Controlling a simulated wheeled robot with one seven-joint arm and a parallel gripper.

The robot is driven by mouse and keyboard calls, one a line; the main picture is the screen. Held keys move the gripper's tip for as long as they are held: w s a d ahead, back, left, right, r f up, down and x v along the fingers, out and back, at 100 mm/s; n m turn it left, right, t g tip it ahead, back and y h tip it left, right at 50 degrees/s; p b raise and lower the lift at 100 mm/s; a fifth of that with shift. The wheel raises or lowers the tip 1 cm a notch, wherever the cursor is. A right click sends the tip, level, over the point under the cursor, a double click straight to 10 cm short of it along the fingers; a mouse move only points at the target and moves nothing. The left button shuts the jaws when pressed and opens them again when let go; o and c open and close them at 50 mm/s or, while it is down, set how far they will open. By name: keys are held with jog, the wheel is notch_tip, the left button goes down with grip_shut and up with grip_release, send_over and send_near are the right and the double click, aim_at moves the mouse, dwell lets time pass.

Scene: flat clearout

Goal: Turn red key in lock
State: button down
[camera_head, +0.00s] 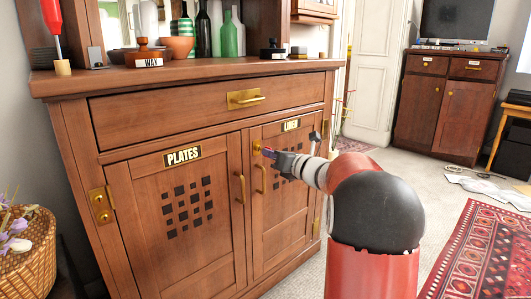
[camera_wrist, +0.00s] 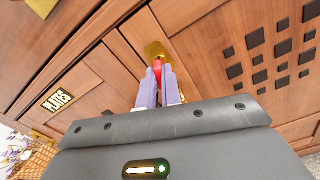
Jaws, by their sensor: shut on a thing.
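The wooden cabinet has a left door labelled PLATES and a right door (camera_head: 284,190) labelled LINEN. A brass lock plate (camera_head: 257,147) sits near the upper left corner of the LINEN door. It also shows in the wrist view (camera_wrist: 154,48). The red key (camera_wrist: 157,66) is between my gripper's fingertips (camera_wrist: 159,80), right at the lock plate. My gripper (camera_head: 268,153) is shut on it. The fingers and the key's head hide the keyhole, so I cannot tell how deep the key sits or its turn angle.
A drawer with a brass pull (camera_head: 246,98) is above. Bottles, a bowl and a WAX stamp (camera_head: 149,53) stand on the cabinet top. The carpet (camera_head: 305,277) in front is partly clear.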

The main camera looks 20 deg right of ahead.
jog(key=n, duration=0.3)
jog(key=shift+n, duration=0.3)
jog(key=c, duration=2)
grip_release()
jog(key=shift+n, duration=0.3)
jog(key=shift+c, duration=0.2)
jog(key=o, duration=0.5)
jog(key=v, duration=0.7)
jog(key=shift+s+d, duration=0.1)
jog(key=shift+s, duration=0.25)
